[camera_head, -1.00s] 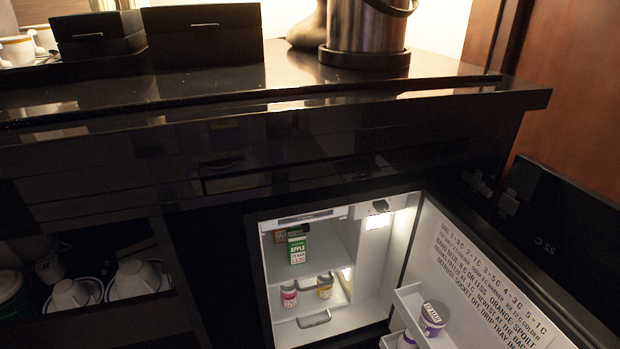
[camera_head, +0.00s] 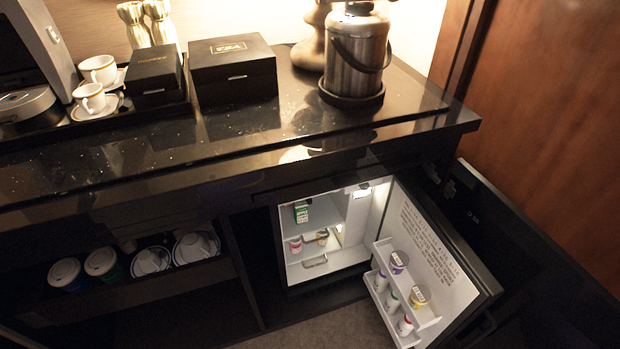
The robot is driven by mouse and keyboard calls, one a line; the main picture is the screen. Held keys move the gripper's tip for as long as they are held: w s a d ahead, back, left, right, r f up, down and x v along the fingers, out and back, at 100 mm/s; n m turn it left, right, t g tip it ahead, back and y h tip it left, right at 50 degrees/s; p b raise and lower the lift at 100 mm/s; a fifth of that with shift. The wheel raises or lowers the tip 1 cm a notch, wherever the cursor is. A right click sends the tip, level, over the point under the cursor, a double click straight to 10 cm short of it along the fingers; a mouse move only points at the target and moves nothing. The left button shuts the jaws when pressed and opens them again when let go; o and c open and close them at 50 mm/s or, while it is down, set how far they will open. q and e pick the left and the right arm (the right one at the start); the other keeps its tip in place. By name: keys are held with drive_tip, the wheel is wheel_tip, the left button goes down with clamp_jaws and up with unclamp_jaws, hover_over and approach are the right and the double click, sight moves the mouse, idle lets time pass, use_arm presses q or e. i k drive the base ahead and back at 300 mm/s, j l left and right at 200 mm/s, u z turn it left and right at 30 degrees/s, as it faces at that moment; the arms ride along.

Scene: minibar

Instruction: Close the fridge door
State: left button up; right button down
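The fridge door (camera_head: 428,243) stands wide open, swung out to the right of the fridge. Its white inner side faces left and carries a printed notice and racks with several small tubs and bottles. The lit fridge interior (camera_head: 345,222) is under the counter and holds a green carton (camera_head: 301,212), two small tubs and a wire-like handle on its floor. The door's outer face is turned away from me. Neither of my grippers is in view.
The dark counter (camera_head: 290,125) above holds a metal ice bucket (camera_head: 356,60), black boxes (camera_head: 232,68) and white cups (camera_head: 98,69). A dark cabinet panel stands right of the fridge door. Shelves with cups are at lower left. Some carpet (camera_head: 320,328) shows below.

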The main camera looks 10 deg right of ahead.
sight(462, 287)
drive_tip(key=k+j+z, duration=0.1)
drive_tip(key=j+z, duration=0.15)
drive_tip(key=k+j+z, duration=0.2)
drive_tip(key=j, duration=0.2)
drive_tip(key=j+z, duration=0.25)
drive_tip(key=l+z, duration=0.1)
drive_tip(key=l, duration=0.4)
drive_tip(key=i+l+z, duration=0.1)
drive_tip(key=l, duration=0.4)
drive_tip(key=i+l, duration=0.15)
drive_tip(key=l, duration=0.3)
drive_tip(key=z, duration=0.05)
